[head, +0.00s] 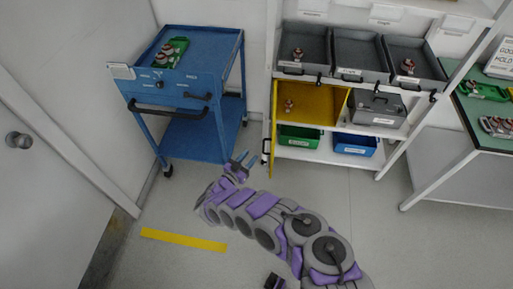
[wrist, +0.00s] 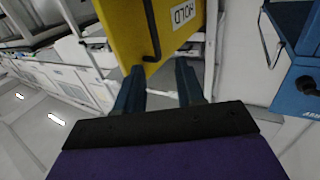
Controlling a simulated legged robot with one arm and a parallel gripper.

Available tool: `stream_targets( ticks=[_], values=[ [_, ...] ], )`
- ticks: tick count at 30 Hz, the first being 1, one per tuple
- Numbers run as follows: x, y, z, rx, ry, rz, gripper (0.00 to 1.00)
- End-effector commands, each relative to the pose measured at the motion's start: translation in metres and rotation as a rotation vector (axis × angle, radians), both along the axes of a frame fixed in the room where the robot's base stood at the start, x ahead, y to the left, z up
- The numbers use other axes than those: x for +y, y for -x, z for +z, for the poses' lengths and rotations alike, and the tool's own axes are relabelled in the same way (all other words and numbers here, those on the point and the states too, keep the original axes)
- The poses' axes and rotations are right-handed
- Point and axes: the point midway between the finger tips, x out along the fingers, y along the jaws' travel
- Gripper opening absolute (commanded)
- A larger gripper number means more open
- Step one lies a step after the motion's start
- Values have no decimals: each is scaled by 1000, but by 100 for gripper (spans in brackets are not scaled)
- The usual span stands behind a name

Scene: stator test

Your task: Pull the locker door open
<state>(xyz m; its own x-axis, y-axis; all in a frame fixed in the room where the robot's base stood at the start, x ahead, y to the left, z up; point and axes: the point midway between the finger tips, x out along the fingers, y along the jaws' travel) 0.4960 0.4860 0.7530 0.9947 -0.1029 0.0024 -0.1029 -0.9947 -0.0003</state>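The yellow locker (head: 318,108) sits in the white shelf unit, and its inside shows with a small part in it. Its yellow door (head: 273,135) stands swung out at the locker's left side, seen nearly edge-on. In the wrist view the door (wrist: 128,30) fills the top middle, with a black bar handle (wrist: 152,32) and a white HOLD label. My gripper (head: 243,158) is just left of the door's lower part. In the wrist view my gripper (wrist: 158,78) is open, its two blue fingers apart and empty. The handle's lower end appears beyond the fingertips, between them; contact cannot be told.
A blue cart (head: 195,85) with a green tray stands left of the shelf. Grey bins (head: 358,57) sit above the locker; green and blue bins (head: 354,145) sit below. A green-topped table (head: 480,120) is at right. A yellow floor strip (head: 184,239) lies on open floor.

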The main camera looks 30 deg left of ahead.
Motion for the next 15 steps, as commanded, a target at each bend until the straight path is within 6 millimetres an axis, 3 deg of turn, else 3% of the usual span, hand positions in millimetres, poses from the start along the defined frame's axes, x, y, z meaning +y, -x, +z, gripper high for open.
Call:
stream_targets(
  ticks=[6, 15],
  values=[
    [7, 45, 0, 1, -2, 4, 38],
    [9, 73, 0, -1, -2, 0, 38]
  ],
)
